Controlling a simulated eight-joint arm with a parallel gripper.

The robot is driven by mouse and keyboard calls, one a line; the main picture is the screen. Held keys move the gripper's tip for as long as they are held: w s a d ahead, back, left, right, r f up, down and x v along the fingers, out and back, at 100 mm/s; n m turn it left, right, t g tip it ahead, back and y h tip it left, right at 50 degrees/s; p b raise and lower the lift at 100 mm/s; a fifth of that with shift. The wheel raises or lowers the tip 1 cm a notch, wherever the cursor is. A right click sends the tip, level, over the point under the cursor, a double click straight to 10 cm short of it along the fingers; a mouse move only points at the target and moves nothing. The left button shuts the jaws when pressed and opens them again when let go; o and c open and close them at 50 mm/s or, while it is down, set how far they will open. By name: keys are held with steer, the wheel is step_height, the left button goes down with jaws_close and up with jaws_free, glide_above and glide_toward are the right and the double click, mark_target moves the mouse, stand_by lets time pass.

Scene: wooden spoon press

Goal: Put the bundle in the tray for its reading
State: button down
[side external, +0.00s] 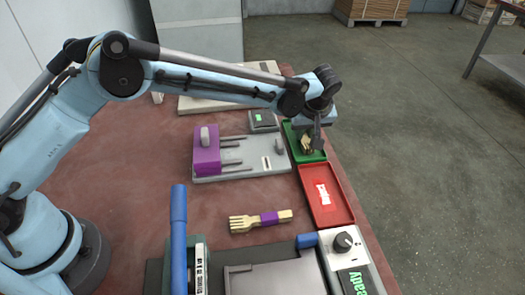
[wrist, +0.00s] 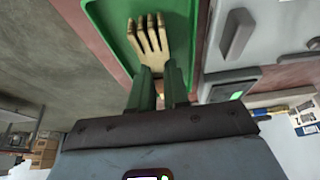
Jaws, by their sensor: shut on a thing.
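A pale wooden bundle with fork-like tines (wrist: 148,38) is between the fingers of my gripper (wrist: 159,75) in the wrist view. The tines point away from the fingers, over the green tray (wrist: 103,22). In the side view my gripper (side external: 312,140) is at the green tray (side external: 314,157), shut on the bundle (side external: 306,144). I cannot tell whether the bundle touches the tray floor. Its band is hidden by the fingers. A red tray (side external: 340,212) with a white label lies in front of the green one, empty.
Another fork bundle with a purple band (side external: 268,218) lies on the red-brown table. A grey plate with a purple block (side external: 206,155) stands left of the trays. A small display unit (side external: 263,121) sits behind it. A press with a blue lever (side external: 179,235) and "Ready" screen (side external: 354,283) fills the front.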

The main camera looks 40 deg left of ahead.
steer(key=shift+f, duration=0.15)
steer(key=c, duration=1.1)
jaws_free()
steer(key=v, duration=1.2)
steer(key=s+a+r+m+h, duration=0.1)
steer(key=s+a+r+m, duration=0.15)
steer(key=a+r, duration=0.3)
steer(key=s+a+r+m+t+h, duration=0.1)
steer(key=s+a+r+m, duration=0.1)
steer(key=s+a, duration=0.55)
steer(key=s+a+f+m+t, duration=0.1)
steer(key=s+a+f+m, duration=0.1)
steer(key=s+a, duration=0.2)
steer(key=s+a+f+m+t+h, duration=0.1)
steer(key=s+a+f+m+t, duration=0.1)
steer(key=s, duration=0.6)
steer(key=shift+a+f, duration=0.8)
steer(key=shift+a, duration=0.15)
